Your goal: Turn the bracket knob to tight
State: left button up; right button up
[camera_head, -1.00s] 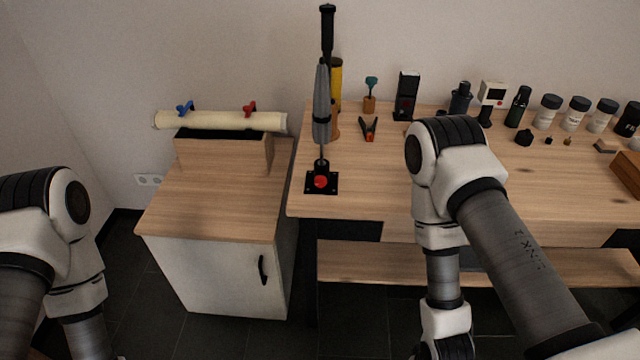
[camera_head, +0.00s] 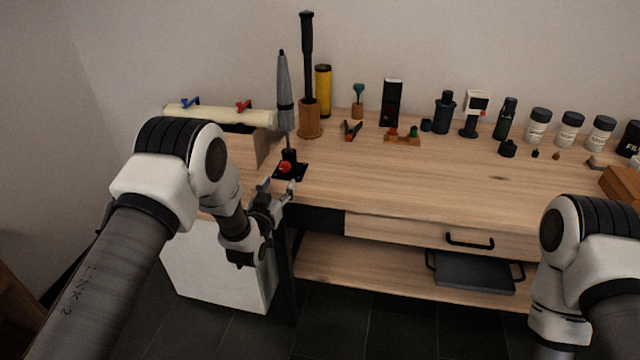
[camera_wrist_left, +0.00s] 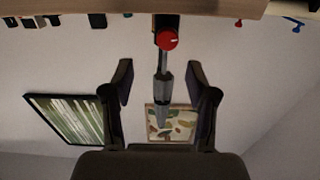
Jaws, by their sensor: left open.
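The bracket knob (camera_head: 285,167) is red and sits on a black bracket (camera_head: 297,174) at the left front of the wooden workbench. A folded grey umbrella-like item (camera_head: 286,95) stands upright in the bracket. My left gripper (camera_head: 281,188) is open just in front of and below the knob, apart from it.
A wooden holder (camera_head: 310,118) with a black-handled rod stands behind the bracket. Pliers (camera_head: 350,130), bottles and jars line the back of the bench. A white cabinet (camera_head: 215,265) stands left, with a cream roll (camera_head: 220,115) above. The bench middle (camera_head: 430,175) is clear.

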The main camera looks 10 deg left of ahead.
aim_at(284, 169)
pick_arm(q)
jog(key=w, duration=0.1)
jog(key=w+a, duration=0.1)
jog(key=w, duration=0.1)
jog(key=shift+a+f, duration=0.3)
jog(key=shift+f, duration=0.1)
jog(key=w, duration=0.1)
jog(key=w+d, duration=0.1)
jog(key=w, duration=0.2)
jog(key=shift+d+r, duration=0.15)
jog(key=shift+r, duration=0.1)
jog(key=shift+w+a+f, duration=0.2)
jog(key=shift+w+a, duration=0.05)
jog(key=shift+w, duration=0.25)
jog(key=shift+s+r, duration=0.1)
grip_shut()
